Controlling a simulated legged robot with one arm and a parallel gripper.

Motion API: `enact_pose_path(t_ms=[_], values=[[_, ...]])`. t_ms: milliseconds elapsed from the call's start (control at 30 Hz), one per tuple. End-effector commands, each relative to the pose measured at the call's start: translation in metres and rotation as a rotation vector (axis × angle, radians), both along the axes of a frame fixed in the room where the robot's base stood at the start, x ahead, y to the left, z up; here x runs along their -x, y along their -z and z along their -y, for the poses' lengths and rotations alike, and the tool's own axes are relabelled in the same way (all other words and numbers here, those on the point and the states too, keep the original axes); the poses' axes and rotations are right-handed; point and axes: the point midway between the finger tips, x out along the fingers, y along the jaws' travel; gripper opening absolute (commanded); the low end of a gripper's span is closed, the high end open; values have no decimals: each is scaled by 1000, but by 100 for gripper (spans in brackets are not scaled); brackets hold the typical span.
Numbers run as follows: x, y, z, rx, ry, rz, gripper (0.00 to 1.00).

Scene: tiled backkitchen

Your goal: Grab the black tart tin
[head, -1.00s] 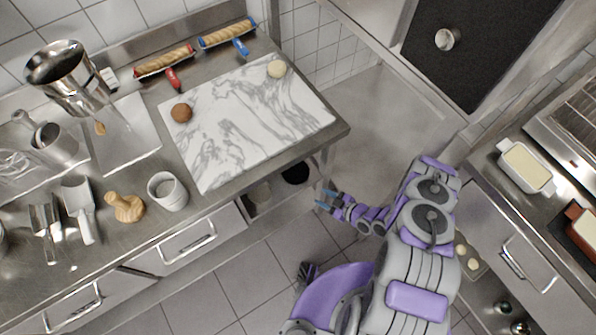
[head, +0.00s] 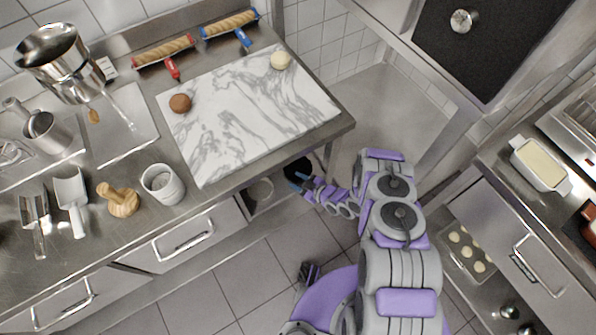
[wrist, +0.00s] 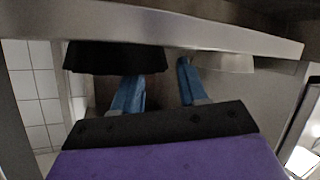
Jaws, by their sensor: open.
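The black tart tin (head: 298,166) sits below the worktop's right end, partly hidden by the counter edge in the head view. In the wrist view the black tart tin (wrist: 115,57) shows its dark fluted wall at the upper left, just under a steel edge. My gripper (head: 297,181) reaches in at the tin's near side. In the wrist view my gripper (wrist: 160,78) has its blue fingers apart. The left finger overlaps the tin's lower edge and the right one is beside it. Contact cannot be told. Nothing is held between the fingers.
A pale tin (head: 261,189) stands beside the black one; it also shows in the wrist view (wrist: 222,63). The steel counter edge (wrist: 200,30) runs close over the fingers. A marble board (head: 245,120) lies on the worktop. Open floor (head: 240,280) lies left of my body.

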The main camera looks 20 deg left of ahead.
Motion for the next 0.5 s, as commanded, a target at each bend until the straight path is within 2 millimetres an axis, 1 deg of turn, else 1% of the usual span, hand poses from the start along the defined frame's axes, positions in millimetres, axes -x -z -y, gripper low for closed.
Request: enact_pose_path(t_ms=[33,133,367,400,500], values=[[-2,4,-6,0,-3,2,43],[-4,6,-12,0,-1,0,43],[-5,6,-13,-1,1,-2,43],[-5,6,-13,0,0,-1,41],[-5,6,-12,0,2,-1,32]])
